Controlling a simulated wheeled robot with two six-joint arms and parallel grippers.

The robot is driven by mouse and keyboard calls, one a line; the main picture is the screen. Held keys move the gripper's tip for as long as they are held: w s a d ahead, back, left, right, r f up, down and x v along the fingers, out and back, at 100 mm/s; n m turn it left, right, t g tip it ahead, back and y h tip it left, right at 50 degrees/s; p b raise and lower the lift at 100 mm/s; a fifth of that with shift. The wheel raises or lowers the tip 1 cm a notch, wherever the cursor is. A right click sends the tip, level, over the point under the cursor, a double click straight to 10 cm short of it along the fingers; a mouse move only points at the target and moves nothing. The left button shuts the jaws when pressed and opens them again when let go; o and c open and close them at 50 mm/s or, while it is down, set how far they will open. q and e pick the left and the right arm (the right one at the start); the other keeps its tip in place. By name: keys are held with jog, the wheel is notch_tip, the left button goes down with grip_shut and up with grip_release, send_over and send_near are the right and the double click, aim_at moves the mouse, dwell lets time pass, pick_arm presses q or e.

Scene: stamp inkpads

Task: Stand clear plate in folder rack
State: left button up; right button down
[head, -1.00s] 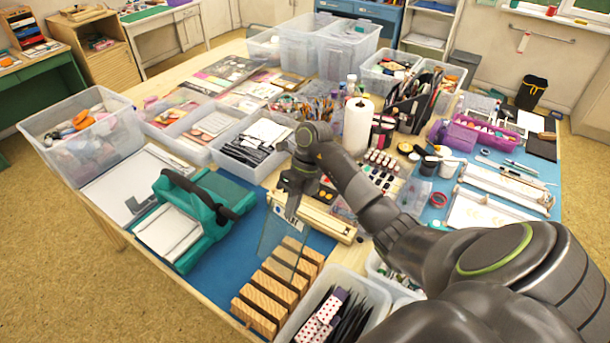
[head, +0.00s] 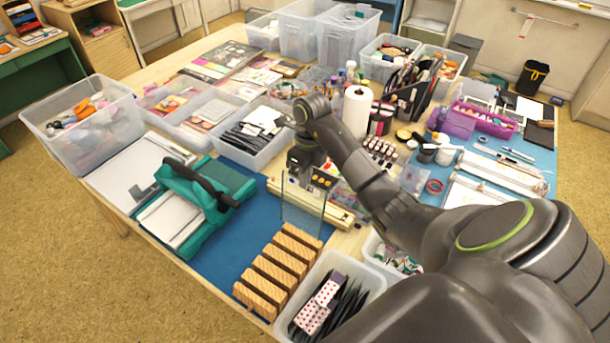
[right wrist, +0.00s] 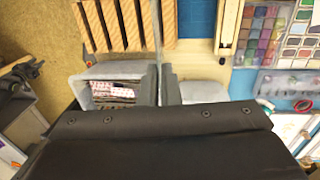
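The clear plate (head: 302,212) is a thin, see-through, faintly blue-green sheet. My right gripper (head: 303,176) is shut on its upper edge and holds it roughly upright. In the head view the plate shows just behind the far end of the wooden folder rack (head: 276,268); its lower edge appears near the rack's last block, and I cannot tell whether they touch. The rack has several parallel wooden blocks with slots between them. In the right wrist view the rack (right wrist: 127,28) lies at the top, left of the gripper fingers (right wrist: 160,85). My left gripper is out of view.
A clear bin with black folders and a dotted item (head: 320,306) stands right of the rack. A teal paper trimmer (head: 190,208) is at left. A cream bar-shaped tool (head: 338,214) lies behind the plate. Blue mat (head: 228,262) is bare between trimmer and rack.

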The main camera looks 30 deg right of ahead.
aim_at(304, 193)
jog(key=shift+s+a+f+b, duration=0.1)
jog(key=shift+a+f+b, duration=0.1)
jog(key=shift+f+b, duration=1.3)
jog(key=shift+s+a+f+b, duration=0.1)
jog(key=shift+a+f+b, duration=0.15)
jog(key=shift+f+b, duration=1.25)
jog(key=shift+a+f+b, duration=0.2)
jog(key=shift+f+b, duration=0.95)
jog(key=shift+f, duration=0.7)
jog(key=c, duration=1.6)
grip_release()
jog(key=shift+o, duration=0.2)
jog(key=shift+w+d+r+p, duration=0.1)
jog(key=shift+d+r+p, duration=0.1)
jog(key=shift+r+p, duration=1)
jog(key=shift+d+r+p, duration=0.15)
jog(key=shift+r+p, duration=0.95)
jog(key=shift+r, duration=0.2)
